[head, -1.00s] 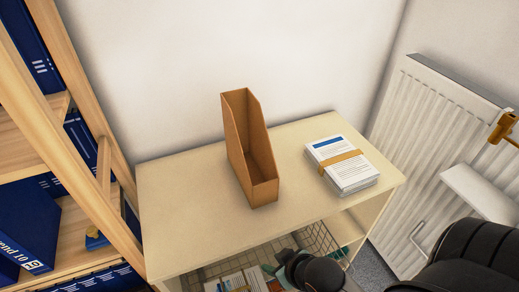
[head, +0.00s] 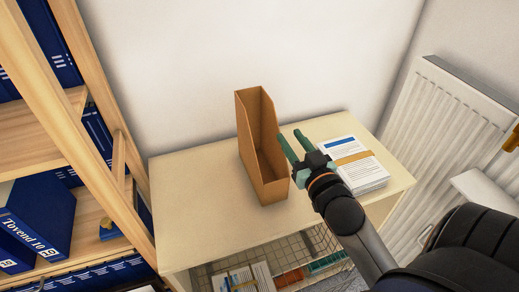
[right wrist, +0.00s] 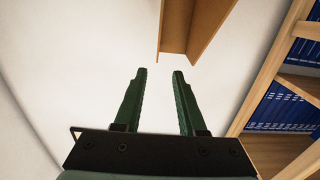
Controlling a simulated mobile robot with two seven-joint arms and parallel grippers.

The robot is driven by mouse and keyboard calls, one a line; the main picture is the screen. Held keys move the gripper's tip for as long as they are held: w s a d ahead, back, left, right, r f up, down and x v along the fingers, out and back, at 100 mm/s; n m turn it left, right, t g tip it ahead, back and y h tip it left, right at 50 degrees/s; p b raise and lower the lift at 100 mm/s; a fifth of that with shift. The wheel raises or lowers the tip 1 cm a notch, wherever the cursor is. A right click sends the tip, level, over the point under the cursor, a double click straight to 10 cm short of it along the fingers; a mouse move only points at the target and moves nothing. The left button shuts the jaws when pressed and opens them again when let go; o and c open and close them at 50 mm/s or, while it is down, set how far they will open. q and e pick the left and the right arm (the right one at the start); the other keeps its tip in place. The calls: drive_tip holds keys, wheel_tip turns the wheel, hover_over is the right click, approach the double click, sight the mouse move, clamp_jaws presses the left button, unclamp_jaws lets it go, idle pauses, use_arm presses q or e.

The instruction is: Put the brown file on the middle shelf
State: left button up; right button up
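The brown file (head: 252,150) is an open-topped magazine holder. It stands upright on the pale cabinet top (head: 195,190), its low front facing me. My right gripper (head: 290,140) has green fingers spread apart and empty, just right of the file. In the right wrist view the open fingers (right wrist: 158,95) point toward the file (right wrist: 190,25), which is beyond their tips at the top edge. The wooden shelf unit (head: 115,130) stands at the left, with shelf boards (head: 45,135) holding blue binders. It also shows in the right wrist view (right wrist: 285,150). My left gripper is out of view.
A banded paper stack (head: 355,165) lies on the cabinet top right of the file, close to my right gripper. A wire basket (head: 265,260) with papers is below. Blue binders (head: 35,220) fill parts of the shelves. A white radiator (head: 440,140) is at the right.

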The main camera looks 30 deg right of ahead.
sight(273, 112)
drive_tip(key=shift+f+p+x, duration=0.15)
drive_tip(key=shift+p+x, duration=0.2)
drive_tip(key=shift+x, duration=2.8)
drive_tip(key=shift+f+p+x, duration=0.15)
drive_tip(key=shift+p+x, duration=0.15)
drive_tip(key=shift+x, duration=2.9)
drive_tip(key=shift+s+d, duration=0.1)
drive_tip(key=shift+c, duration=0.3)
clamp_jaws()
